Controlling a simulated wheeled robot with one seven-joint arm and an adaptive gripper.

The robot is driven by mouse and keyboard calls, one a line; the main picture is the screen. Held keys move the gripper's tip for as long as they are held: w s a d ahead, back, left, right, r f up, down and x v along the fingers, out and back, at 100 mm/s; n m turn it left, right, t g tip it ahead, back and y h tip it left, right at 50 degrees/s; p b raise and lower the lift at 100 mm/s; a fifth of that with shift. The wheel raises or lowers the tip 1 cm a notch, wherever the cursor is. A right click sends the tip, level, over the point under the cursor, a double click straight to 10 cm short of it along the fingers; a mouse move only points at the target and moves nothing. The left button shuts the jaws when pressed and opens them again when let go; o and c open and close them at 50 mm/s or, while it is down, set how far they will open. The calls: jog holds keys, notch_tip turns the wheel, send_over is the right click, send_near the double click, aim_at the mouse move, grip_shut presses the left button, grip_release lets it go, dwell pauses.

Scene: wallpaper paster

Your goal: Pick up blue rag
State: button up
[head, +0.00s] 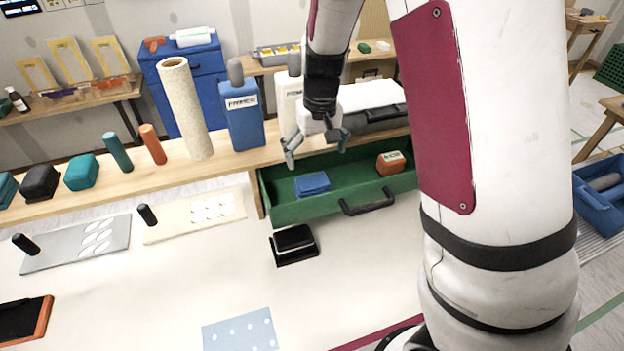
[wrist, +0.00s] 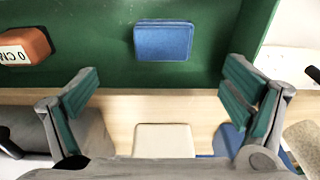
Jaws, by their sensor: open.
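The blue rag (head: 312,184) is a small folded rectangle lying flat in the open green drawer (head: 290,210), left of its middle. It also shows in the wrist view (wrist: 163,42) near the top centre, on the drawer's green floor. My gripper (head: 318,146) is open and empty, above the back part of the drawer. In the wrist view its two fingers (wrist: 165,100) are spread wide, with the rag beyond them and apart from them.
An orange-brown block (head: 390,162) with a label lies at the drawer's right; the black handle (head: 368,201) is in front. A blue bottle (head: 243,115), a white bottle (head: 287,100) and a cream roll (head: 187,110) stand behind on the wooden shelf. A black pad (head: 294,242) lies before the drawer.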

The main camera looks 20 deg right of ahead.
aim_at(312, 181)
jog(key=f, duration=0.6)
jog(key=shift+w+f, duration=0.15)
jog(key=shift+w, duration=0.2)
jog(key=shift+w+a+f, duration=0.15)
jog(key=shift+w+f, duration=0.05)
jog(key=shift+f, duration=1.15)
jog(key=shift+w+a+f, duration=0.1)
jog(key=shift+w+f, duration=0.05)
jog(key=shift+f, duration=1.2)
jog(key=c, duration=1.2)
